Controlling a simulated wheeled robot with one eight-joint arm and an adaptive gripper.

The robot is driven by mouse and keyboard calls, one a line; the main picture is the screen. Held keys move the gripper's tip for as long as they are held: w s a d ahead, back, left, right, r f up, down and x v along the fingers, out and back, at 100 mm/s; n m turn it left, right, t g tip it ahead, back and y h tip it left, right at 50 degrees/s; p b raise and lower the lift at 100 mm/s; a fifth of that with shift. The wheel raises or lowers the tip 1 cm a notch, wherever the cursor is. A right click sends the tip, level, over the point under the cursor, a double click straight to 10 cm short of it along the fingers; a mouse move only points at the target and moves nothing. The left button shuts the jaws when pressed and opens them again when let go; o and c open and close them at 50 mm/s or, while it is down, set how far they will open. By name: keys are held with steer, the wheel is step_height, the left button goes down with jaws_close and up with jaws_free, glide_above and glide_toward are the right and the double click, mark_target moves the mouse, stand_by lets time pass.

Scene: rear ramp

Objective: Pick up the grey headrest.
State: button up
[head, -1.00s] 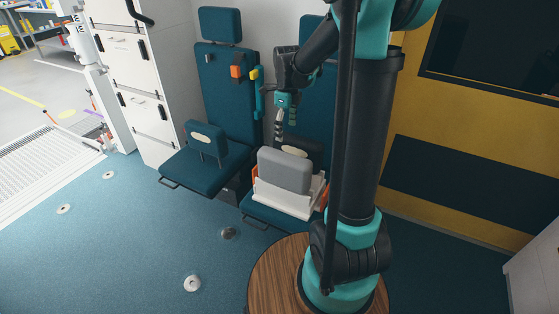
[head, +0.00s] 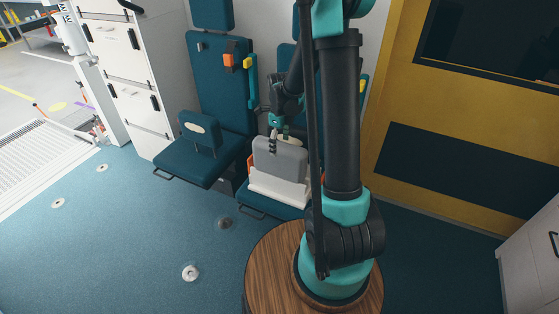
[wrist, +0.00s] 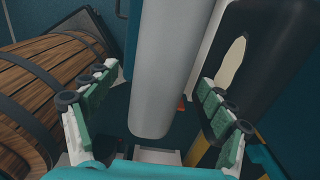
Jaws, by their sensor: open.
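The grey headrest (head: 279,160) stands upright in a white holder (head: 276,189) on the seat of the right-hand teal chair. My gripper (head: 279,142) is at its top edge, pointing down, with one finger in front of the headrest and the other behind it. In the wrist view the grey headrest (wrist: 163,75) runs between the two green-padded fingers of my open gripper (wrist: 155,95). Gaps show on both sides, so I see no grip on it. The headrest's back is hidden in the head view.
A dark headrest with a cream patch (wrist: 262,60) stands close beyond the right finger in the wrist view. My arm stands on a round wooden top (head: 268,265).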

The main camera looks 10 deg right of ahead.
mark_target(280, 168)
steer(key=shift+w+f, duration=0.15)
steer(key=shift+f, duration=2.3)
steer(key=c, duration=1.9)
